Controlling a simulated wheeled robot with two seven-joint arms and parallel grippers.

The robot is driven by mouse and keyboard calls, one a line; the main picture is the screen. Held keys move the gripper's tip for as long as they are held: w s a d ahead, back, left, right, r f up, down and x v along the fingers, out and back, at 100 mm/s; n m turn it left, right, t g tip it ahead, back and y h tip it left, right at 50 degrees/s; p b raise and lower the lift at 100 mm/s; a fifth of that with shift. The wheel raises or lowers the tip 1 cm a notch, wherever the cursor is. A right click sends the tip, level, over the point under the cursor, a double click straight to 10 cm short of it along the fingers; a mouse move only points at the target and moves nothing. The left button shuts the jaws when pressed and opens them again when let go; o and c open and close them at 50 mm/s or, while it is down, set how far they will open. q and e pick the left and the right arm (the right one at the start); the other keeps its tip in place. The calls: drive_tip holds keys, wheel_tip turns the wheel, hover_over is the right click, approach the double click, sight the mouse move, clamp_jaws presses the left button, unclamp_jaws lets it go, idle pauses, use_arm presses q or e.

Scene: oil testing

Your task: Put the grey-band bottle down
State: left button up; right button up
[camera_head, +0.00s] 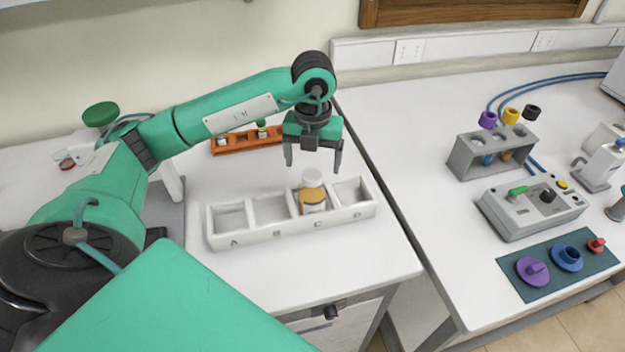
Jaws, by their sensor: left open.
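An amber bottle with a white cap (313,194) stands upright in compartment C of the white rack (250,238). A pale label shows on its lower side; I cannot make out a grey band at this size. The rack's compartments A, B and D look empty. My left gripper (313,168) is open just above the bottle, its two fingers spread to either side and clear of the cap. My right gripper is not in view.
An orange rack (248,139) with small bottles stands behind the white rack. On the right table are a grey rack (463,160) with capped tubes, a control box (530,215) and a dark mat (515,280) with coloured parts. A gap separates the tables.

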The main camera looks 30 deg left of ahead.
use_arm(q)
drive_tip(key=shift+r+b, duration=0.3)
drive_tip(key=shift+r, duration=1.65)
